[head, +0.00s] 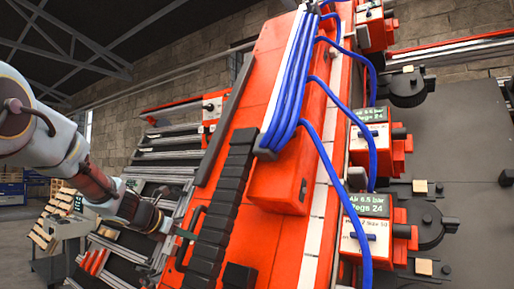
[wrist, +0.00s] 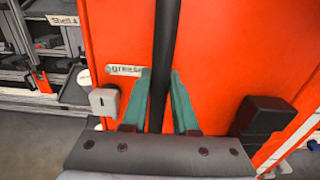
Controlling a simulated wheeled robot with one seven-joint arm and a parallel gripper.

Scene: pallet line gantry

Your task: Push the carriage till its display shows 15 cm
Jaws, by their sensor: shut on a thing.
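In the wrist view, my gripper (wrist: 159,88) has its two teal fingers on either side of a black upright bar (wrist: 165,40) and is shut on it. Behind the bar is a flat orange-red face (wrist: 220,50) with a small white label, only partly legible. In the head view, my arm reaches in from the left to a dark handle (head: 191,232) beside the large tilted orange-red body (head: 275,115). I cannot tell which orange part is the carriage. No centimetre reading is legible in either view.
Blue hoses (head: 330,150) run down the orange body beside a black cable chain (head: 227,185). Red units with signs (head: 368,205) reading "6.5 bar" and "Pegs 24" line the right side. A grey block (wrist: 104,101) and a black block (wrist: 262,125) flank my fingers.

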